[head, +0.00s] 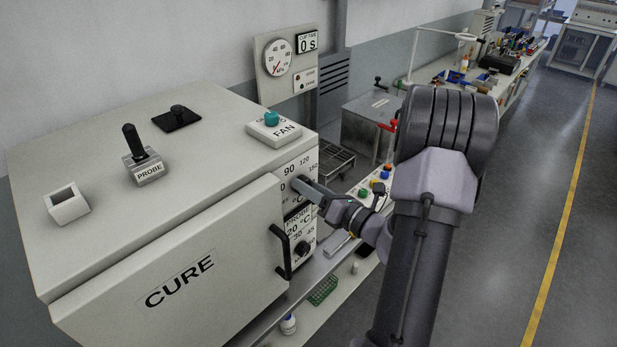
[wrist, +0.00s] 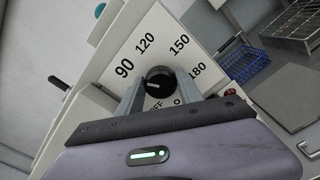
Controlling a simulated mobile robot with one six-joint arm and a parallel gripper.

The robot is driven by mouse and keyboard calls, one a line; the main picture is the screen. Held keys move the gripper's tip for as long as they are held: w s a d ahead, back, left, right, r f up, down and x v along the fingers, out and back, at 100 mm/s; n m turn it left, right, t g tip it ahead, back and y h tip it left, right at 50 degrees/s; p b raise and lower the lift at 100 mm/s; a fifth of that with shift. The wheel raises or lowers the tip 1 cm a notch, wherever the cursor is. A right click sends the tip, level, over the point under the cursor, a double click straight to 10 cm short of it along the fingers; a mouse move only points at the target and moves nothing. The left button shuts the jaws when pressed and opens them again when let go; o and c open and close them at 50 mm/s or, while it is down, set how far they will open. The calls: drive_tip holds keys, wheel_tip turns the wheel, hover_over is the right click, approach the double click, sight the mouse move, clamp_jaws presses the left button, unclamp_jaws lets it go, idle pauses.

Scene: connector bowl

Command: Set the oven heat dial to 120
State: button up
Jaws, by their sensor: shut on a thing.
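The oven (head: 160,240), a white box marked CURE, stands on the left in the head view. Its heat dial (wrist: 160,80) is a black round knob in the wrist view, on a white plate with OFF, 90, 120, 150 and 180 around it. A short pale mark shows on the knob, but its exact setting is too small to read. My gripper (wrist: 159,88) has one finger on each side of the knob and is shut on it.
The oven door has a black handle (head: 281,252) just left of my gripper. Below the dial are a probe display (head: 297,224) reading 20 °C and another black knob (head: 301,248).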

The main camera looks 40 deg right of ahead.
drive_tip(key=shift+f+m+p, duration=0.1)
drive_tip(key=shift+m+p, duration=4.6)
drive_tip(key=shift+m, duration=0.8)
drive_tip(key=o, duration=1.4)
drive_tip(key=shift+c, duration=0.2)
drive_tip(key=shift+d, duration=0.1)
drive_tip(key=s+d, duration=0.1)
drive_tip(key=s, duration=1.6)
drive_tip(key=shift+s+d+b, duration=0.15)
drive_tip(key=shift+s+b, duration=0.05)
drive_tip(key=shift+b, duration=0.2)
